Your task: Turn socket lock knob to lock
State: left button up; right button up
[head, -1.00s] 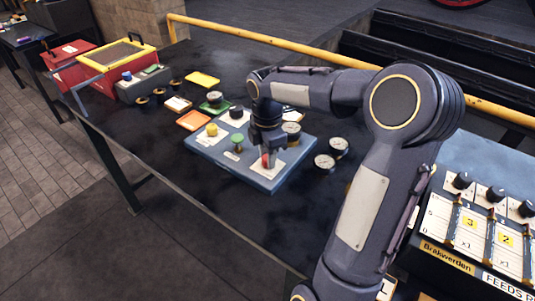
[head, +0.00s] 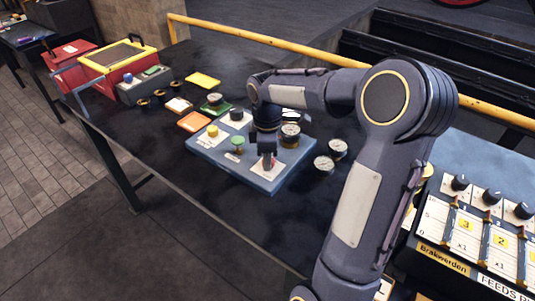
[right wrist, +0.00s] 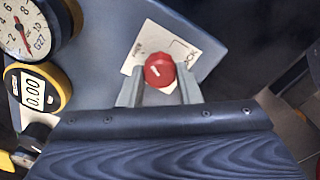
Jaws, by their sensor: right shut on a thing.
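A red round knob (right wrist: 159,70) with a white pointer mark sits on a white label plate (right wrist: 184,51) in the right wrist view. The print on the plate is only partly legible. In the head view the red knob (head: 269,163) is at the front right of a blue board (head: 224,162), partly hidden by my gripper. My right gripper (head: 267,159) points down over it. In the right wrist view the fingers of my right gripper (right wrist: 159,80) stand on either side of the knob, shut on it. My left gripper is not in view.
The board also carries a yellow knob (head: 212,131), a green knob (head: 238,144), a black knob (head: 236,114) and a gauge (head: 290,131). Loose gauges (head: 324,164) lie to its right. The dark table (head: 230,208) is clear in front.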

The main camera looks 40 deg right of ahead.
jog(key=m+p, duration=0.1)
jog(key=m, duration=0.5)
jog(key=m+p, duration=0.1)
jog(key=m, duration=0.5)
jog(key=shift+d, duration=0.1)
jog(key=shift+m, duration=0.3)
dwell(0.3)
jog(key=o, duration=1)
jog(key=shift+c, duration=0.2)
jog(key=shift+r, duration=0.1)
notch_tip(320, 180, up, 8)
jog(key=shift+f, duration=0.15)
